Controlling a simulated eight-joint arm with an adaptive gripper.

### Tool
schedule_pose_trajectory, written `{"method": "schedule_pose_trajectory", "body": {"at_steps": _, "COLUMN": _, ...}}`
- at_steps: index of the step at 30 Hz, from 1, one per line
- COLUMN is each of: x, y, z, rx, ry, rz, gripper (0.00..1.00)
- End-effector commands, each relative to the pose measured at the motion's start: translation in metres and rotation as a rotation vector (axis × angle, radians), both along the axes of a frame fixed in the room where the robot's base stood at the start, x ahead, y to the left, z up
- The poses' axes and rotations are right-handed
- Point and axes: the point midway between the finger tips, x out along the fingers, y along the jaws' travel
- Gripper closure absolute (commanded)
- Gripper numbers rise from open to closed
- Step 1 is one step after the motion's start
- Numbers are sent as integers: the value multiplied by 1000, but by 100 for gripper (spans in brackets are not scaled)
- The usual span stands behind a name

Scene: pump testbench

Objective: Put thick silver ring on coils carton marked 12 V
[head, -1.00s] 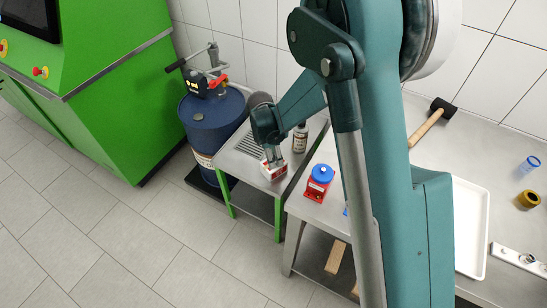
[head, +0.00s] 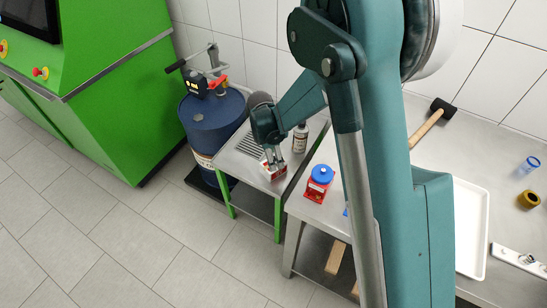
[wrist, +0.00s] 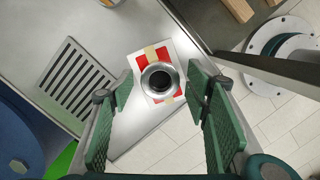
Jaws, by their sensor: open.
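The thick silver ring (wrist: 160,82) lies on a red and white carton (wrist: 143,57) with tan tape, seen from above in the wrist view. I cannot read any marking on the carton. In the head view the carton (head: 272,171) sits on the small steel table with green legs, mostly hidden by my gripper. My gripper (head: 270,152) points down over it. In the wrist view the green fingers of my gripper (wrist: 160,105) are spread wide on both sides of the ring, apart from it.
A dark bottle (head: 300,138) stands on the same table behind the carton. A vent grille (wrist: 78,78) is set in that tabletop. A blue drum (head: 212,122) stands to the left. A red and blue container (head: 319,182) sits on the neighbouring bench at the right.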

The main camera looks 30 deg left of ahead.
Motion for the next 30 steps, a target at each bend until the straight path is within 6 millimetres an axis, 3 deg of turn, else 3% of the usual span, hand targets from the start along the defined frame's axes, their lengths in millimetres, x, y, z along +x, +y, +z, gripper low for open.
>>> {"method": "schedule_pose_trajectory", "body": {"at_steps": 21, "x": -11, "y": 11, "z": 100, "rx": 0, "ry": 0, "rz": 1, "gripper": 52}}
{"method": "schedule_pose_trajectory", "body": {"at_steps": 30, "x": -12, "y": 13, "z": 116, "rx": 0, "ry": 0, "rz": 0, "gripper": 52}}
